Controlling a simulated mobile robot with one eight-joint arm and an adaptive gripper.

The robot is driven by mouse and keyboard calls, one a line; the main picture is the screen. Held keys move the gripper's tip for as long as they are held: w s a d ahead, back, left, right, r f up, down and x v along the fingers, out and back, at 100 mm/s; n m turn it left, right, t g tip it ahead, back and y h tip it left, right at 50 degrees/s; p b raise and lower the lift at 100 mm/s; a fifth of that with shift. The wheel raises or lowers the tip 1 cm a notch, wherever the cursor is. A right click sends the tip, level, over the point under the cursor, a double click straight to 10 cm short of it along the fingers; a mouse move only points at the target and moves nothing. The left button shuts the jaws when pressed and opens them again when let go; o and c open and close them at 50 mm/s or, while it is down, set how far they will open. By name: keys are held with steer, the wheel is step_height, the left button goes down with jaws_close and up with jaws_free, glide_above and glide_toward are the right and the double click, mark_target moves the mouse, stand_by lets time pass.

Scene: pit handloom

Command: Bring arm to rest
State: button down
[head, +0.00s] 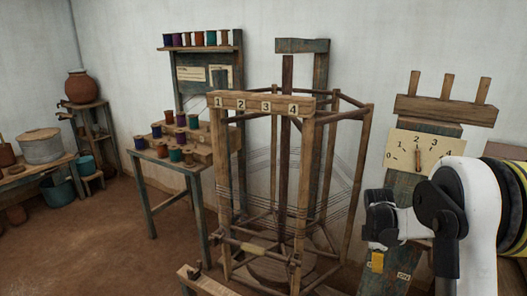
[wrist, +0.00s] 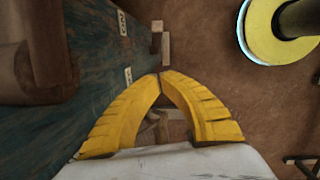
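My arm comes in from the right of the head view, white with black joints, and bends down to my gripper (head: 377,262). The gripper points downward, in front of a blue-green post with a small ON label (head: 403,276). In the wrist view the two yellow fingers of my gripper (wrist: 162,76) meet at their tips. Nothing shows held between them. A blue-green board (wrist: 95,90) with small white labels runs along the left of the wrist view, close beside the fingers. I cannot tell whether they touch it.
A wooden warping frame (head: 262,104) numbered 1 to 4 carries threads left of my gripper. A dial board (head: 425,150) and a peg rail (head: 445,110) stand behind my arm. A spool table (head: 150,160) stands further left. Brown floor (head: 110,240) lies open at the left.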

steer(key=s+a+r+m+t, duration=0.2)
steer(key=s+a+r+m, duration=0.1)
steer(key=s+a+r, duration=0.4)
steer(key=s+a+r+m+t, duration=0.1)
steer(key=s+a+r+m, duration=0.2)
steer(key=r, duration=0.6)
steer(key=s+a+r+m+t+y, duration=0.1)
steer(key=s+a+m+t, duration=0.3)
steer(key=s+a, duration=0.7)
steer(key=s+m+y, duration=0.1)
steer(key=s+m, duration=0.1)
steer(key=s, duration=0.1)
steer(key=shift+r+m, duration=0.3)
steer(key=shift+m, duration=0.1)
